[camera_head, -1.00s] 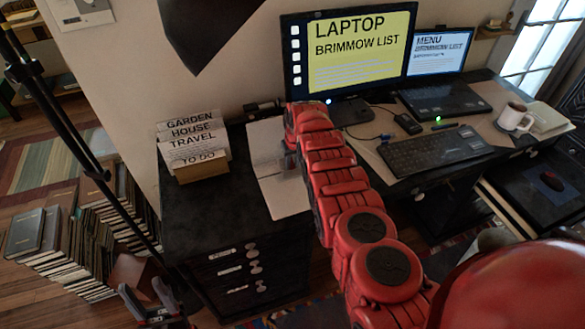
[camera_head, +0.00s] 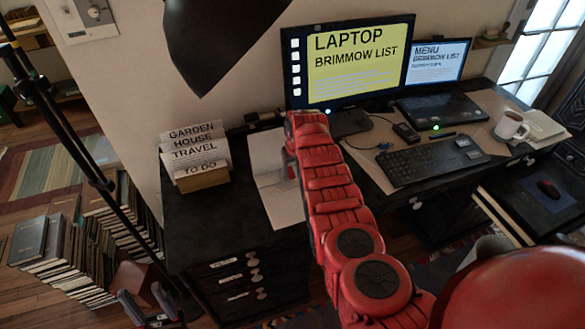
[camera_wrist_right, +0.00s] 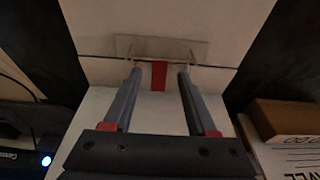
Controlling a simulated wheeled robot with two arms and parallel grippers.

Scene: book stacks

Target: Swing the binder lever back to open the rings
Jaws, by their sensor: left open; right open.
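The open binder (camera_head: 278,205) lies with pale pages on the dark cabinet, partly hidden by my right arm in the head view. In the right wrist view its page (camera_wrist_right: 220,25) fills the top, with a metal ring plate (camera_wrist_right: 160,48) across it. A red strip (camera_wrist_right: 159,76), apparently the lever, shows between the fingers of my right gripper (camera_wrist_right: 160,72). That gripper is open, its tips close to the plate; I cannot tell if they touch. My left gripper (camera_head: 150,305) is open and empty, low at the left beside the cabinet.
A card holder (camera_head: 203,180) stands left of the binder. A monitor (camera_head: 350,62), keyboard (camera_head: 432,160) and mug (camera_head: 510,127) are on the desk to the right. A dark lamp shade (camera_head: 215,40) hangs above. Books (camera_head: 65,250) are stacked on the floor at left.

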